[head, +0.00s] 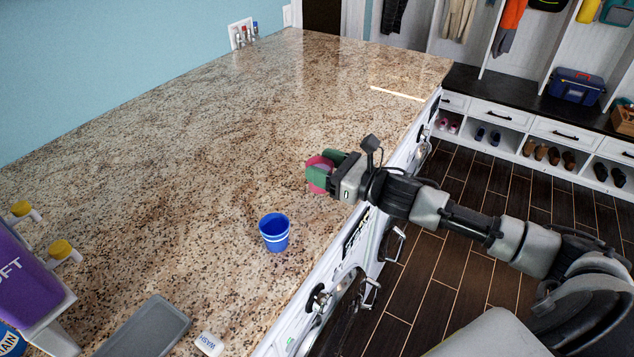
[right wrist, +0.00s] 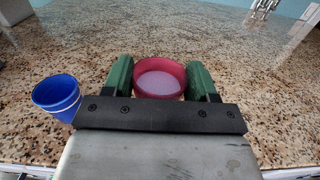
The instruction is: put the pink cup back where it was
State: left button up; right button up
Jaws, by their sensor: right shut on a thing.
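The pink cup (head: 319,174) is at the front part of the granite counter, between the green fingers of my right gripper (head: 330,172). In the right wrist view the cup (right wrist: 160,78) is upright with its open top showing, and the two green fingers of the gripper (right wrist: 160,82) press on its left and right sides. The gripper hides much of it in the head view. I cannot tell whether its base touches the counter. My left gripper is not in view.
A blue cup (head: 274,232) stands on the counter, nearer than the pink cup; it shows left of the gripper in the wrist view (right wrist: 57,95). Purple bottles (head: 25,275), a grey tray (head: 145,328) and a white wash item (head: 209,343) are at the near left.

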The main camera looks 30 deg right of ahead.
jog(key=shift+w+a+f, duration=0.45)
jog(key=shift+w+f, duration=0.1)
jog(key=shift+w, duration=0.25)
notch_tip(320, 180, down, 4)
jog(key=b, duration=0.2)
jog(key=shift+r+b, duration=0.2)
jog(key=shift+b, duration=0.15)
jog(key=shift+s+f, duration=0.1)
jog(key=shift+f, duration=0.15)
jog(key=o, duration=1)
jog(key=shift+c, duration=0.2)
